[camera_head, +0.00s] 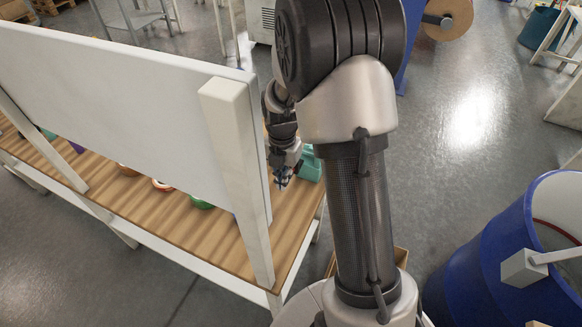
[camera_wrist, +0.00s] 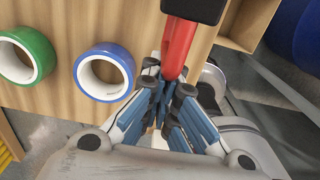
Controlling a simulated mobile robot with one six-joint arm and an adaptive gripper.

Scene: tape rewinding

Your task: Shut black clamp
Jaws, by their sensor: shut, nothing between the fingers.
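A black block (camera_wrist: 195,8), which looks like the black clamp, is cut off at the top of the wrist view. A red lever-like piece (camera_wrist: 178,45) runs down from it. My gripper (camera_wrist: 160,76) is shut and empty, with its tips at or just beside the lower end of the red piece. I cannot tell whether they touch. In the head view my gripper (camera_head: 283,181) is low over the right end of the wooden table (camera_head: 215,235). The clamp cannot be made out there.
A green tape roll (camera_wrist: 28,54) and a blue tape roll (camera_wrist: 104,72) lie on the wood, left of my gripper. A teal object (camera_head: 310,166) is close to my gripper. A white upright panel (camera_head: 120,100) borders the table. A blue drum (camera_head: 490,255) stands at right.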

